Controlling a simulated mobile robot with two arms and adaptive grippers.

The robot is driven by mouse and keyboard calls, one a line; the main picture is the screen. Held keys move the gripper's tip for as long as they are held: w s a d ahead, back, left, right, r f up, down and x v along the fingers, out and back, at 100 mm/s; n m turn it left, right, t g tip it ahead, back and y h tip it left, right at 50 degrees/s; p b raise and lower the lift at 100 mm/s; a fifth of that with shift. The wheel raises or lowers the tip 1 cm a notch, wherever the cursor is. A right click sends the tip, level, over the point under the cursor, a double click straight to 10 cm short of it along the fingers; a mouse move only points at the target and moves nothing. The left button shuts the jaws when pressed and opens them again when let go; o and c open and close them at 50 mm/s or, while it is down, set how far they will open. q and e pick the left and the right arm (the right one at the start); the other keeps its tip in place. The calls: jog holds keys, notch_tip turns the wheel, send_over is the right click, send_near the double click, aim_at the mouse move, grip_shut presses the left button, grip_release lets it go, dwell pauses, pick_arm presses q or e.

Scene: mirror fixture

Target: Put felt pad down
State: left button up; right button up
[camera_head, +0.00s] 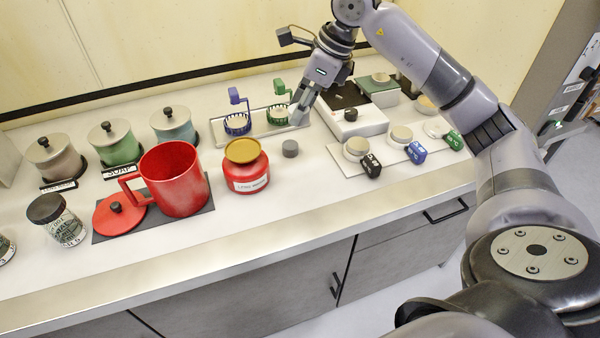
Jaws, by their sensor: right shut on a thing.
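My right gripper (298,115) reaches down from the upper right to the right end of a shallow metal tray (262,127) at the back of the counter. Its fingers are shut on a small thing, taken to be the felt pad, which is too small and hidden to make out. The fingertips are low, close beside a green holder (279,88) that stands on the tray. A blue holder (236,97) stands on the tray to its left. My left gripper is not in view.
A dark grey cylinder (290,148) stands in front of the tray, beside a red jar (246,172). A red mug (180,180) stands farther left. A white box (350,118) and a board (378,155) with round pads are to the right. The front counter strip is clear.

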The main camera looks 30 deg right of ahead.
jog(key=p, duration=0.2)
send_over(295, 177)
jog(key=s+d, duration=0.1)
notch_tip(295, 177, down, 13)
jog(key=shift+f, duration=0.1)
notch_tip(295, 177, down, 4)
jog(key=shift+s+r, duration=0.1)
jog(key=shift+f, duration=0.3)
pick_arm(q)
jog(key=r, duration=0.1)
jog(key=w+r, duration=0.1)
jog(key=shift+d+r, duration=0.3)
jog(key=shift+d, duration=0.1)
pick_arm(e)
jog(key=shift+f, duration=0.2)
jog(key=o, duration=1)
jog(key=shift+r, duration=0.1)
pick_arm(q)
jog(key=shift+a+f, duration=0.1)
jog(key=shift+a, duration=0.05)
pick_arm(e)
jog(key=shift+o, duration=0.2)
